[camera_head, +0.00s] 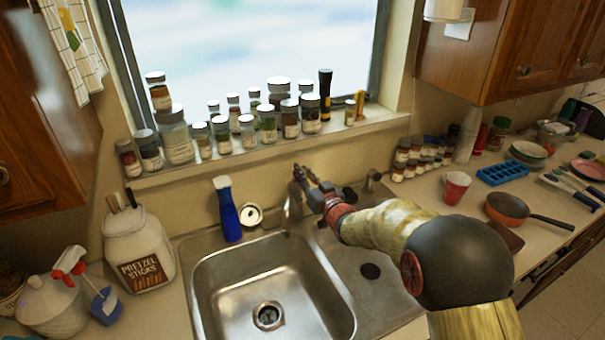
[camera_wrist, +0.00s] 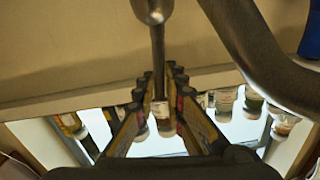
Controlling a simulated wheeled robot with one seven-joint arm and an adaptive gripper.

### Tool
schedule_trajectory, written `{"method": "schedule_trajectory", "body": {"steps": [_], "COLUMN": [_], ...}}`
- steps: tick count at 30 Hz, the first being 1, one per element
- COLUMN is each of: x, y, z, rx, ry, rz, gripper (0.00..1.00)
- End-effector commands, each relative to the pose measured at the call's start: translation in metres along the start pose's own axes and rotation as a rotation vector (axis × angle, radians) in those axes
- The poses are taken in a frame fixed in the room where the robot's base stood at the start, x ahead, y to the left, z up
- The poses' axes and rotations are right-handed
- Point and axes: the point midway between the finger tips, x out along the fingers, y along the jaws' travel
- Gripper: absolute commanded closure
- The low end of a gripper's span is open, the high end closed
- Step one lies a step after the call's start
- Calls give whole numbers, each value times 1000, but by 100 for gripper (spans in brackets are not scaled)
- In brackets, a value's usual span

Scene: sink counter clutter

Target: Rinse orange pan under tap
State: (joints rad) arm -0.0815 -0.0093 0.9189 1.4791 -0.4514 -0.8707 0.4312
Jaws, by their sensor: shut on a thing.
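The orange pan (camera_head: 507,208) sits upright on the right counter, its dark handle pointing right; it is outside the wrist view. My gripper (camera_head: 306,177) is at the tap (camera_head: 291,208) behind the sink, far left of the pan. In the wrist view, my gripper (camera_wrist: 160,85) has its fingers on both sides of the thin tap lever (camera_wrist: 157,48) and is shut on it. The tap's curved spout (camera_wrist: 255,50) passes beside the fingers. The sink basin (camera_head: 240,290) is empty, and I see no running water.
Several jars (camera_head: 267,123) line the windowsill close behind the tap. A blue bottle (camera_head: 228,212) stands left of it. A red cup (camera_head: 456,187) and blue ice tray (camera_head: 502,174) are near the pan. Spray bottles and a pretzel jar (camera_head: 137,250) crowd the left counter.

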Motion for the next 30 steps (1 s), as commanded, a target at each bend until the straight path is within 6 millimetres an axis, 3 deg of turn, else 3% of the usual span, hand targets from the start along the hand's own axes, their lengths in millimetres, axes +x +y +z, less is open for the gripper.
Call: {"method": "schedule_trajectory", "body": {"steps": [16,30], "x": [1,16], "y": [0,-4], "z": [-2,-11], "rx": [-2,-31], "ry": [-14,-201], "rz": [2,26], "gripper": [100,100]}}
